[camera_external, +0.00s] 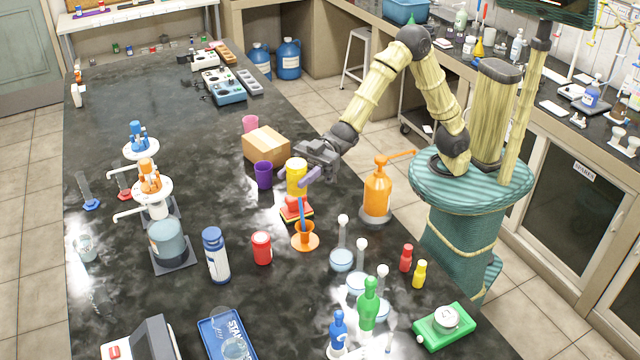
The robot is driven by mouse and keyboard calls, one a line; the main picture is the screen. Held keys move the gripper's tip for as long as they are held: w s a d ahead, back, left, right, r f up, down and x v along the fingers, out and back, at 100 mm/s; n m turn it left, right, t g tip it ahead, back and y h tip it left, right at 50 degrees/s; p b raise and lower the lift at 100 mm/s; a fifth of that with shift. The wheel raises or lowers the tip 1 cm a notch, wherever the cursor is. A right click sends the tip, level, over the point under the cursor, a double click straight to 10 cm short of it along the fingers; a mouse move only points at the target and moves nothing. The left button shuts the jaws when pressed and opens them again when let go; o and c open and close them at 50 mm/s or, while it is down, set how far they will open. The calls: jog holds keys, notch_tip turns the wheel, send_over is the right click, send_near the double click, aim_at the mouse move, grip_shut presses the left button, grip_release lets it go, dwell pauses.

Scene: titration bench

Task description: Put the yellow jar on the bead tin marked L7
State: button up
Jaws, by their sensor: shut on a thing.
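The yellow jar (297,184) is upright near the middle of the black bench. No L7 mark is readable on anything, so I cannot tell which thing is the bead tin.
A cardboard box (267,148) and a purple cup (263,175) stand left of the jar. An orange pump bottle (377,192) is to the right. An orange cup with a blue item (305,236) is just in front. Bare bench (215,185) lies further left.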

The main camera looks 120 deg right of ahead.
jog(key=s+a+n+g+y, duration=0.2)
jog(key=a, duration=1)
jog(key=n+g+y+p, duration=0.1)
jog(key=n+g+y, duration=0.4)
jog(key=g, duration=0.1)
send_over(447, 316)
notch_tip(447, 316, down, 6)
jog(key=shift+r, duration=0.15)
jog(key=shift+f+p, duration=0.35)
jog(key=shift+f, duration=2.75)
jog(key=shift+f, duration=0.1)
jog(key=shift+f, duration=1.75)
